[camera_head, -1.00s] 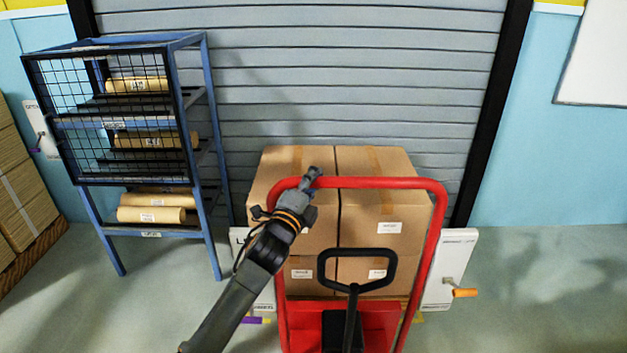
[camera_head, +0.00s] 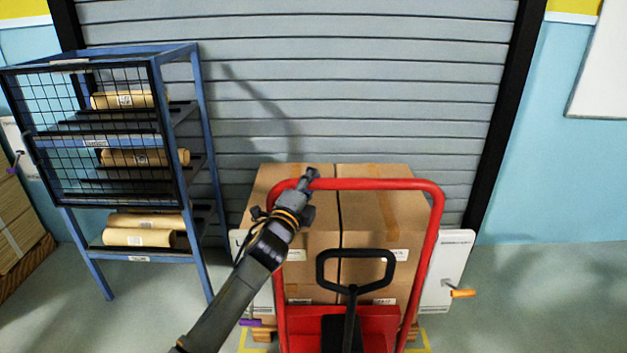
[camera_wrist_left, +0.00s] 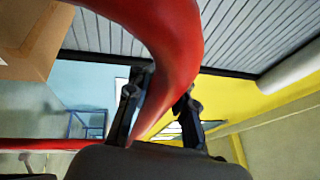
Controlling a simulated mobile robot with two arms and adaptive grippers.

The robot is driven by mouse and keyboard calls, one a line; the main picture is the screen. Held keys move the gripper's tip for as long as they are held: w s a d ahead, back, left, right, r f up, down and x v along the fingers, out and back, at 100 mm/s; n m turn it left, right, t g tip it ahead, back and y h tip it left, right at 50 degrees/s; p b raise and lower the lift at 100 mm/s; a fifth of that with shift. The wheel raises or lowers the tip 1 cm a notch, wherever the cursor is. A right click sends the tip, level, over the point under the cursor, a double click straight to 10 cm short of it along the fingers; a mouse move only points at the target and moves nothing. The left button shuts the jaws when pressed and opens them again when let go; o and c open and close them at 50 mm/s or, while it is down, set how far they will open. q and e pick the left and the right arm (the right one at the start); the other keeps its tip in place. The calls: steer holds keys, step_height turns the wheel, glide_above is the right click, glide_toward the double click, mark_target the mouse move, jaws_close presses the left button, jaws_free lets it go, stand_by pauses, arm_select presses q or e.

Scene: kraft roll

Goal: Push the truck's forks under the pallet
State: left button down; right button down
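The red truck (camera_head: 436,230) stands in front of me, with a tall tubular red frame, a black loop handle (camera_head: 356,252) and a red body low down. Its forks are hidden. The pallet (camera_head: 263,335) shows only as small wooden corners beside the truck's body, under a stack of brown cartons (camera_head: 385,210). I cannot tell how far the forks reach. My left gripper (camera_head: 311,176) is at the frame's upper left corner. In the left wrist view its fingers (camera_wrist_left: 158,105) lie on both sides of the red tube and appear closed on it. My right gripper is out of view.
A blue shelf rack (camera_head: 205,180) with paper rolls and a mesh door stands left. White panels with orange (camera_head: 462,293) and purple (camera_head: 250,322) handles flank the cartons. A grey roller shutter (camera_head: 350,90) is behind. Floor is free at right (camera_head: 540,300).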

arm_select(q)
steer(key=shift+s+f, duration=0.4)
steer(key=shift+f, duration=0.15)
steer(key=c, duration=1.1)
jaws_free()
steer(key=shift+s+a+r, duration=0.1)
steer(key=shift+r, duration=0.05)
steer(key=shift+w, duration=0.2)
steer(key=shift+r, duration=0.1)
steer(key=v, duration=1.2)
